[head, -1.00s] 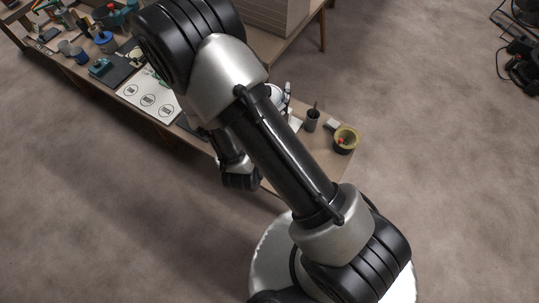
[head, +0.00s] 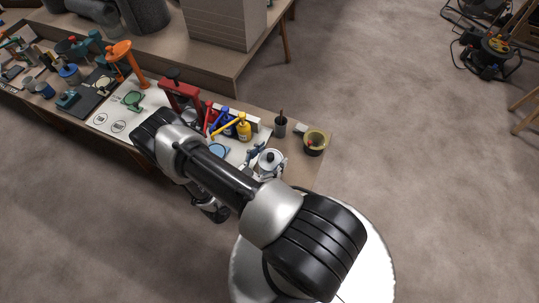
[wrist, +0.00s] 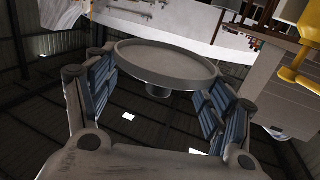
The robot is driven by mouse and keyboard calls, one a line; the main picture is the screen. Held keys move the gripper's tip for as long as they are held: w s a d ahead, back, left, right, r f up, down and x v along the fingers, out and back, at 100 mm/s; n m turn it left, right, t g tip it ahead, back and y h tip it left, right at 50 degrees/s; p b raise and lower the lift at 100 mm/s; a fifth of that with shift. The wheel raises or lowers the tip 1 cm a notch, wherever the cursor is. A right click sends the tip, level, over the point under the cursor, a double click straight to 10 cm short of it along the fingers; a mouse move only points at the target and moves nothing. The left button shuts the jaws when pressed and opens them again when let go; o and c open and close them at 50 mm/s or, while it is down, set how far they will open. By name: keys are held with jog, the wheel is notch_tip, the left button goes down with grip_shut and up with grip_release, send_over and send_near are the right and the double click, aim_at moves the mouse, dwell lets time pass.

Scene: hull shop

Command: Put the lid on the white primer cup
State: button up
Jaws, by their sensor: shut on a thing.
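My gripper (head: 270,161) is shut on a round, pale lid (head: 271,156) with a small dark knob on top. In the head view it is near the right end of the workbench, on the near side. In the wrist view the lid (wrist: 165,62) is a grey disc spanning the space between the padded fingers, with its knob toward the bottom of the picture. The wrist picture looks upside down. I cannot pick out the white primer cup for certain; my arm covers part of the bench. I cannot tell how high the lid is above the bench.
Red, blue and yellow bottles (head: 243,127) stand behind the lid. A dark pen cup (head: 280,126) and a yellow-green pot (head: 315,142) stand at the bench's right end. A red stand (head: 181,93) and orange stand (head: 124,58) rise farther left.

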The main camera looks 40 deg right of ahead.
jog(key=shift+f+b, duration=2.5)
jog(key=shift+f, duration=0.65)
jog(key=shift+a+f+b, duration=0.1)
jog(key=shift+f+b, duration=0.05)
jog(key=shift+b, duration=0.4)
dwell(0.3)
jog(key=o, duration=0.8)
jog(key=shift+o, duration=0.3)
jog(key=shift+r+p, duration=2.6)
jog(key=shift+r, duration=0.95)
